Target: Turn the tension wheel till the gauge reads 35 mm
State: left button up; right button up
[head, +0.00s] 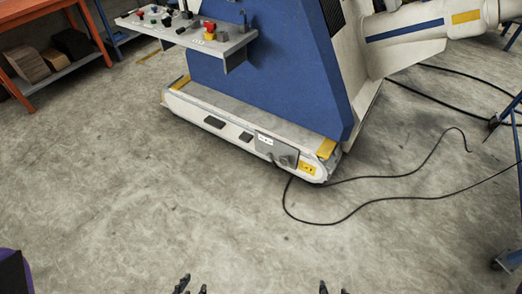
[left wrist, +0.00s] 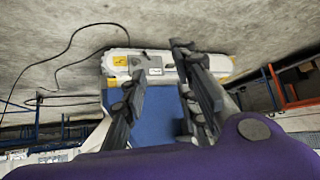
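The machine's white base (head: 225,125) carries a grey panel (head: 268,147) near its right end, with a small white label and a grey round knob-like part (head: 285,160). That part may be the tension wheel; I cannot tell, and no gauge reading is legible. The panel also shows in the left wrist view (left wrist: 153,62), upside down, beyond my fingers. My left gripper (head: 193,287) is open and empty at the bottom edge, well short of the base; its spread fingers fill the left wrist view (left wrist: 160,62). My right gripper (head: 334,290) shows only fingertips, spread apart, with nothing visible between them.
A blue machine body (head: 255,70) rises from the base. A control shelf (head: 185,32) with red buttons juts out at upper left. Black cables (head: 375,200) lie on the floor at right. An orange shelf unit (head: 45,85) stands at left. The concrete floor before the base is clear.

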aim_at(285, 159)
jog(key=k+j, duration=0.15)
jog(key=k, duration=0.15)
jog(key=i+z, duration=0.1)
jog(key=z, duration=0.4)
jog(key=i+j+z, duration=0.25)
jog(key=j+z, duration=0.25)
jog(key=i+j+z, duration=0.1)
jog(key=j+z, duration=0.15)
jog(key=j, duration=0.15)
jog(key=i+j+z, duration=0.15)
jog(key=j, duration=0.35)
jog(key=j+z, duration=0.15)
jog(key=j, duration=0.4)
jog(key=i+j, duration=0.1)
jog(key=j, duration=0.6)
jog(key=i+j, duration=0.15)
jog(key=j, duration=0.55)
jog(key=i+j+z, duration=0.1)
jog(key=j, duration=0.6)
jog(key=i+j, duration=0.1)
jog(key=j, duration=0.6)
